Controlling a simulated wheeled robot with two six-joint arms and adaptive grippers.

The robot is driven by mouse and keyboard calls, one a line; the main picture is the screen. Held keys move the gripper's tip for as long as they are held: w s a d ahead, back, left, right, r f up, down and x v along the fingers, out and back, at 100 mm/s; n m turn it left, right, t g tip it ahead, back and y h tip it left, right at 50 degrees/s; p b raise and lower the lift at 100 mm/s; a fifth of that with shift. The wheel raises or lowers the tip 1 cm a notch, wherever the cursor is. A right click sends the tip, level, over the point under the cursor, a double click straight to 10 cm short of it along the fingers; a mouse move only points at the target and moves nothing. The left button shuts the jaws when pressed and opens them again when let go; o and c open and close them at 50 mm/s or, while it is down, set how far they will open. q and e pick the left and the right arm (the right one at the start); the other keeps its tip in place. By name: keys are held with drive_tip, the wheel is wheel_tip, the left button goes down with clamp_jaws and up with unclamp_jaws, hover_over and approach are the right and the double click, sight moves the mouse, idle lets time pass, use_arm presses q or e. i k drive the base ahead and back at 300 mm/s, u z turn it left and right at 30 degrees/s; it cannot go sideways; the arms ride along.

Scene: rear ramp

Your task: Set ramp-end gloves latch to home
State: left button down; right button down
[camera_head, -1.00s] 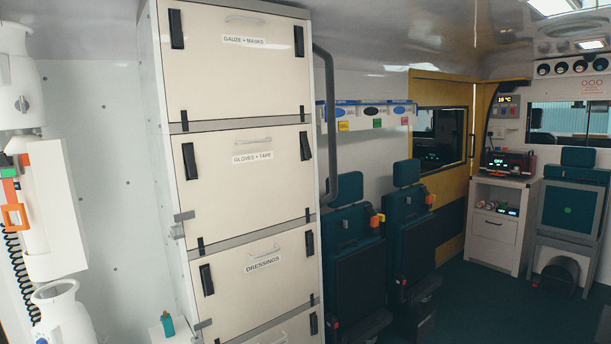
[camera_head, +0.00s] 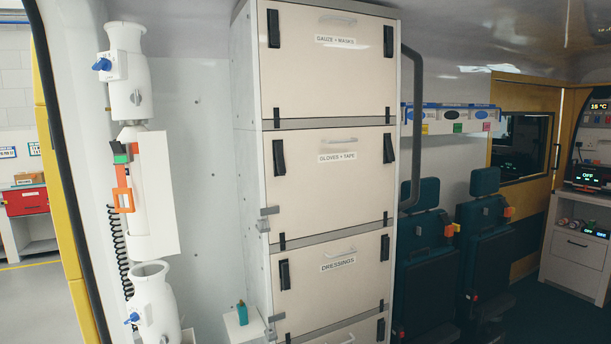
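The cream GLOVES + TAPE panel (camera_head: 330,190) is the second one down in the tall cabinet, facing me and closed. It has a black latch at its upper left (camera_head: 279,158), on the side toward the open rear doorway, and this latch looks close to upright. Another black latch (camera_head: 389,148) at its upper right looks slightly tilted. Short black pieces show at the panel's lower edge. The exact latch settings are too small to tell. Neither of my grippers is in view.
The GAUZE + MASKS panel (camera_head: 325,65) is above and the DRESSINGS panel (camera_head: 335,280) below. White cylinders (camera_head: 125,75) and an orange-handled device (camera_head: 123,190) are on the left wall. A small table (camera_head: 243,325) with a teal bottle stands left of the cabinet. Folded seats (camera_head: 425,260) are on the right.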

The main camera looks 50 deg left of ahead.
sight(277, 148)
drive_tip(key=z, duration=0.2)
drive_tip(key=i, duration=1.1)
drive_tip(key=u, duration=0.6)
drive_tip(key=i, duration=0.75)
drive_tip(key=u, duration=1.2)
drive_tip(key=i, duration=0.35)
drive_tip(key=u, duration=0.3)
